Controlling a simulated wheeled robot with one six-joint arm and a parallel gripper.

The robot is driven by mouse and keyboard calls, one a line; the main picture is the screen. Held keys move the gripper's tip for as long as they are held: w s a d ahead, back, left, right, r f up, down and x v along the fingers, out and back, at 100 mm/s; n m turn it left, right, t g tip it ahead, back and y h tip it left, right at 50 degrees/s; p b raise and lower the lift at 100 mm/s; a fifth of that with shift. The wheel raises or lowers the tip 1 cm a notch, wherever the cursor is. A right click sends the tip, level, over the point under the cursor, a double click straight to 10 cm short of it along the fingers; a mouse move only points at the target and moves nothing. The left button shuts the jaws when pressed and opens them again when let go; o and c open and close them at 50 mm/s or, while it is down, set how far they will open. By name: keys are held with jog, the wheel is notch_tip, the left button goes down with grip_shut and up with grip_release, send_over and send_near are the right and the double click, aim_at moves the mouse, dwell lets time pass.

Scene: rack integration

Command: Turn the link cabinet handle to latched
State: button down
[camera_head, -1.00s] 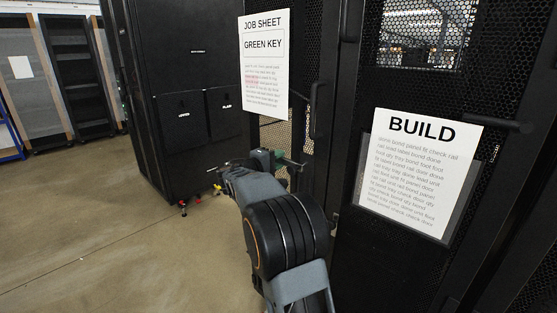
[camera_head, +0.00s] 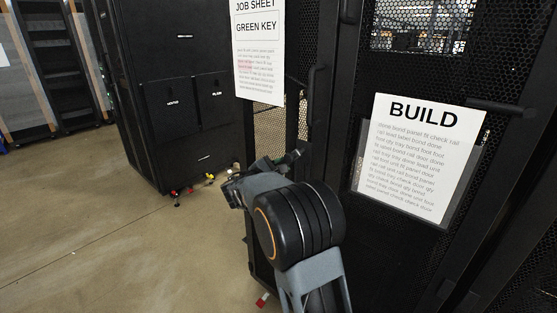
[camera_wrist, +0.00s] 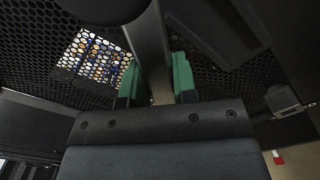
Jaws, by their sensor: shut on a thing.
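My gripper (camera_head: 281,160) is low in front of the black mesh cabinet door in the head view, mostly hidden behind my own arm. In the wrist view its two green fingers (camera_wrist: 158,68) are on either side of a dark bar (camera_wrist: 151,35). The gripper is shut on this bar, which looks like the cabinet handle. The contact itself is partly hidden by the gripper body, and I cannot tell the handle's latch state. An upright black handle (camera_head: 311,92) shows on the door edge above the gripper in the head view.
A job sheet reading GREEN KEY (camera_head: 259,52) and a BUILD sheet (camera_head: 418,155) hang on the black doors. A horizontal bar handle (camera_head: 497,107) is at right. A black cabinet (camera_head: 190,135) stands at left. Open concrete floor (camera_head: 120,225) lies to the left.

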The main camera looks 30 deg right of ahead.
aim_at(303, 174)
jog(key=shift+s+d+f+n+p, duration=0.4)
jog(key=shift+s+n+p, duration=0.5)
jog(key=shift+n, duration=0.55)
jog(key=shift+s+d+f+n+p, duration=0.3)
jog(key=shift+s+n+p, duration=0.55)
jog(key=shift+n, duration=0.55)
jog(key=shift+s+d+f+n+p, duration=0.4)
jog(key=shift+s+n+p, duration=0.3)
jog(key=shift+s+n, duration=0.55)
jog(key=shift+w+a+f+n, duration=0.1)
jog(key=shift+w+f+n, duration=0.05)
jog(key=shift+n, duration=0.15)
jog(key=c, duration=1)
grip_release()
jog(key=shift+o, duration=0.5)
jog(key=shift+a, duration=0.3)
jog(key=v, duration=1.3)
jog(key=shift+s, duration=0.2)
